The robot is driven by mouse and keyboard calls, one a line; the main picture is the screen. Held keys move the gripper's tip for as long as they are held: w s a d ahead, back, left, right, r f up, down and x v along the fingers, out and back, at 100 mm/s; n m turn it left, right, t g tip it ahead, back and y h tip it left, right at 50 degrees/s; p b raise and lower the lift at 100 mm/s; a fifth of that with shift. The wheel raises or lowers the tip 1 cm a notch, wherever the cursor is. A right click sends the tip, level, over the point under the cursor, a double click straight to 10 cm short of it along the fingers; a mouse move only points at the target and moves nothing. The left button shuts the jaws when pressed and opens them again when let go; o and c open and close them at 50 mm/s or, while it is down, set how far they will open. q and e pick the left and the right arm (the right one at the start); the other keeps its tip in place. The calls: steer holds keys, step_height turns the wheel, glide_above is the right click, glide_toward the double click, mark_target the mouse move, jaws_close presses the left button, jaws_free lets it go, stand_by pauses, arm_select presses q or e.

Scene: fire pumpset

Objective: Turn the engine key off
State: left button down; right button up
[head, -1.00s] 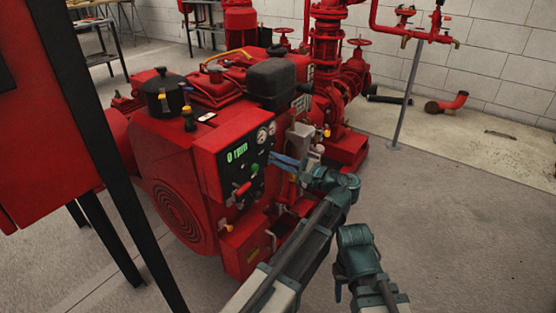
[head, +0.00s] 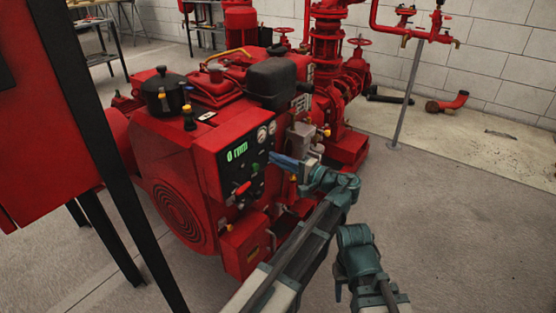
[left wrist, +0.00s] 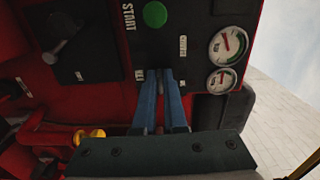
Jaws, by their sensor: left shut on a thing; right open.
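The red engine's black control panel (head: 240,155) has a green display reading about "0 rpm". My left gripper (head: 272,158) is at the panel's right side, below the round gauges. In the left wrist view its two blue fingers (left wrist: 162,75) meet the panel face (left wrist: 190,15), tips close together. It is shut on what I take to be the engine key, which the fingertips hide, so its angle cannot be read. A green start button (left wrist: 155,14) is next to it, clear of the fingers. My right gripper (head: 355,240) is low at the right, away from the engine; its fingertips are hidden.
A red lever (head: 241,189) sticks out from the panel; two gauges (left wrist: 226,60) are beside the fingers. A yellow-capped part (left wrist: 90,135) is near the gripper. Red pipes (head: 327,50) stand behind. The floor (head: 450,220) at right is clear.

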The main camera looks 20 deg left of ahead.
arm_select(q)
steer(key=c, duration=1)
jaws_free()
arm_select(e)
steer(key=shift+d, duration=0.1)
